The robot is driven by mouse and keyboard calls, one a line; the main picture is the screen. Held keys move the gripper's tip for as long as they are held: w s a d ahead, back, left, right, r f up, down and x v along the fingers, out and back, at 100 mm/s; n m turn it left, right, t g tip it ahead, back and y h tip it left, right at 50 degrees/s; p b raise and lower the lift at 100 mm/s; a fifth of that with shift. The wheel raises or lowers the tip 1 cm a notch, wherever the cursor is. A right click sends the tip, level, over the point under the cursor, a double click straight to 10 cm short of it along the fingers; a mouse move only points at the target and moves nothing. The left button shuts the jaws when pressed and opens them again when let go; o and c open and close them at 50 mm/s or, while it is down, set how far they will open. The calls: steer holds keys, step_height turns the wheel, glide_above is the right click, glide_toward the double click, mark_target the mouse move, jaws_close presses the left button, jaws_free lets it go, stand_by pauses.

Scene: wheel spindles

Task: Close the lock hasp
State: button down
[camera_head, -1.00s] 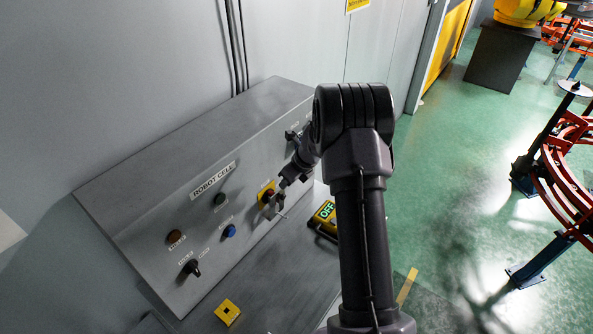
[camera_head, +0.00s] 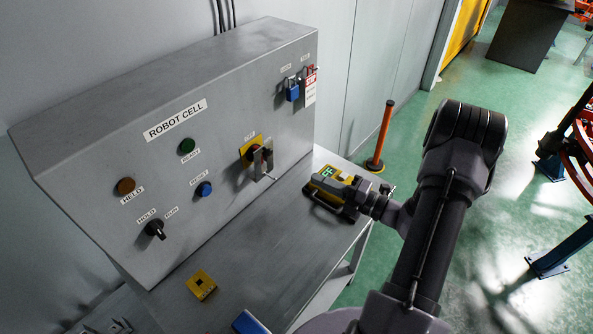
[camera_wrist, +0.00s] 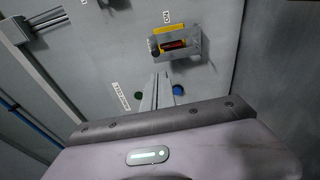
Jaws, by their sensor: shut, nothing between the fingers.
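A rotary switch (camera_head: 255,156) on a yellow plate sits on the sloped grey panel. A thin metal bracket, seemingly the lock hasp (camera_head: 264,175), stands out from it in the head view. In the wrist view the metal bracket (camera_wrist: 188,52) frames the red and dark switch handle (camera_wrist: 175,45); I cannot tell whether it is closed. My gripper (camera_wrist: 163,82) is shut and empty, below the bracket in the wrist view and apart from it. In the head view my gripper lies to the right of the switch, its tip overlapping a yellow device.
The yellow device (camera_head: 326,198) with a lit display is on the grey bench (camera_head: 240,265). A blue padlock (camera_head: 292,90) and red tag (camera_head: 310,84) hang upper right on the panel. Buttons and a black selector (camera_head: 155,229) are left. An orange post (camera_head: 382,135) stands beyond the bench.

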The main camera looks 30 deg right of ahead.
mark_target(271, 150)
steer(key=shift+m+t+h, duration=0.6)
steer(key=shift+m+h, duration=0.1)
steer(key=p+x, duration=0.1)
steer(key=x, duration=1.2)
steer(key=shift+w+a+r, duration=0.15)
steer(key=shift+w+a, duration=0.1)
steer(key=shift+w, duration=0.05)
steer(key=shift+w+a+r+p, duration=0.25)
steer(key=shift+w+r+p, duration=0.25)
steer(key=shift+w+p, duration=0.1)
steer(key=shift+w+r, duration=0.2)
steer(key=shift+r, duration=0.05)
steer(key=shift+s, duration=0.1)
